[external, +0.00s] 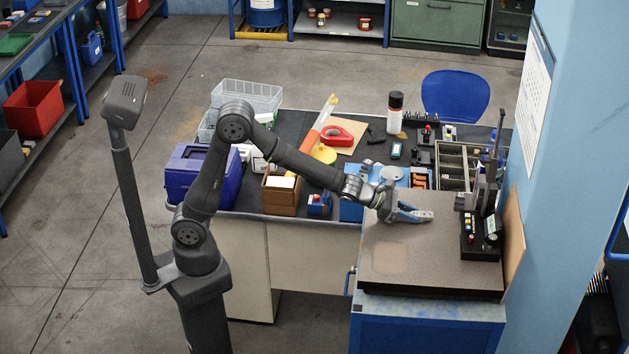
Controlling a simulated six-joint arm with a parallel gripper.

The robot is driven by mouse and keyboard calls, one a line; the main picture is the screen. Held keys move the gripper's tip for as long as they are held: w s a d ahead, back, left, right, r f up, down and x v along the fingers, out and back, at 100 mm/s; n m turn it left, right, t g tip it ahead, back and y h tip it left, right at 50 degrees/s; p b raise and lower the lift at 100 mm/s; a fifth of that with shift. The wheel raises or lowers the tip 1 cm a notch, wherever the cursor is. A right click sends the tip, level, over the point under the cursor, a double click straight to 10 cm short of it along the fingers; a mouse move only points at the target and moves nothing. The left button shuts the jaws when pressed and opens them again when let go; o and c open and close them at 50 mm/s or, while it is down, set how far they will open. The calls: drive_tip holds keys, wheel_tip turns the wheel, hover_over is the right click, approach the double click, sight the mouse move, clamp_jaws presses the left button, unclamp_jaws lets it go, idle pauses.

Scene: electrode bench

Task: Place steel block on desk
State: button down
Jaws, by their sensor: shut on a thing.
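My gripper (424,215) is low over the right part of the bench, above the far part of a grey-brown stone plate (435,265). Its fingers point to the right and are shut on a small light-grey piece, which I take to be the steel block. The fingers hide most of it, and I cannot tell whether it touches the plate. The dark desk top (365,150) lies behind the plate.
A gauge stand (481,235) stands on the plate's right side. A blue toolbox (200,178), a brown wooden box (281,192), a spray can (395,113) and a compartment tray (455,165) crowd the desk. The plate's near half is clear.

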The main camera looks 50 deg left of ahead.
drive_tip(key=shift+r, duration=0.15)
